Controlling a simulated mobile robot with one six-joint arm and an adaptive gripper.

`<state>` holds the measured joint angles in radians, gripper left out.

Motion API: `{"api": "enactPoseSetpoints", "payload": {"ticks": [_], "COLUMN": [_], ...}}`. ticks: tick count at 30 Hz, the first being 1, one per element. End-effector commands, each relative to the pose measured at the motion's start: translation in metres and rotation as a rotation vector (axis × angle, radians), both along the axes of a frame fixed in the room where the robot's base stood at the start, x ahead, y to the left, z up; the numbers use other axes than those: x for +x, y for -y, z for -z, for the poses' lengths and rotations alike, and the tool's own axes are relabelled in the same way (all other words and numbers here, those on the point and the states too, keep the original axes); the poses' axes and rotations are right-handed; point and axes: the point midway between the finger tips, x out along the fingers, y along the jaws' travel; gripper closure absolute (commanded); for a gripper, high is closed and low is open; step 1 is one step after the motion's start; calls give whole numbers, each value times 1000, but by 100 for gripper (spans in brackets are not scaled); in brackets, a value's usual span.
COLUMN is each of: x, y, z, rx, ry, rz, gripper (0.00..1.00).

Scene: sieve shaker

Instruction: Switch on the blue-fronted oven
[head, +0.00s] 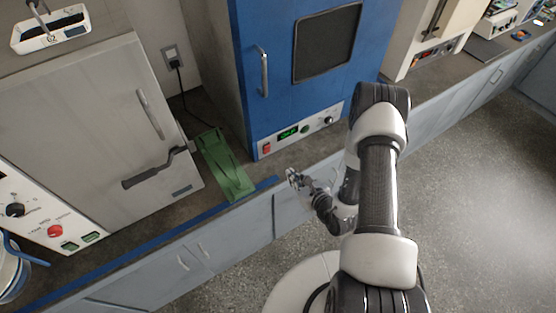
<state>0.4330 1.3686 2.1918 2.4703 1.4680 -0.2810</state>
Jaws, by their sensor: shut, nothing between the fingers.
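The blue-fronted oven (290,85) stands on the counter at the upper middle of the head view. Its door has a dark window (327,42) and a silver vertical handle (264,73), and looks shut. Below the door is a pale control panel (300,131) with a red switch (267,148), a lit green display (288,133) and knobs to the right. My gripper (291,174) is just in front of and below this panel, near the counter's front edge, apart from the oven. It is small in view, shut and empty.
A grey cabinet (85,120) with a dark lever stands at left. A green tray-like piece (226,165) lies between it and the oven. A panel with a red button (55,231) is at lower left. A cream oven (430,35) stands at right. The floor (480,200) is clear.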

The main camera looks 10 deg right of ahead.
Motion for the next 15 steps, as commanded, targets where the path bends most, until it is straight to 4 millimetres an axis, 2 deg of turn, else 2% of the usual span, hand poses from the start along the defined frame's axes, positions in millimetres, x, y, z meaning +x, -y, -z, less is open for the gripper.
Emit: {"api": "enactPoseSetpoints", "payload": {"ticks": [5,15], "x": [18,80], "y": [-7,-28], "z": [9,39], "rx": [-1,-1], "ry": [3,3], "rz": [-5,-5], "gripper": [100,100]}}
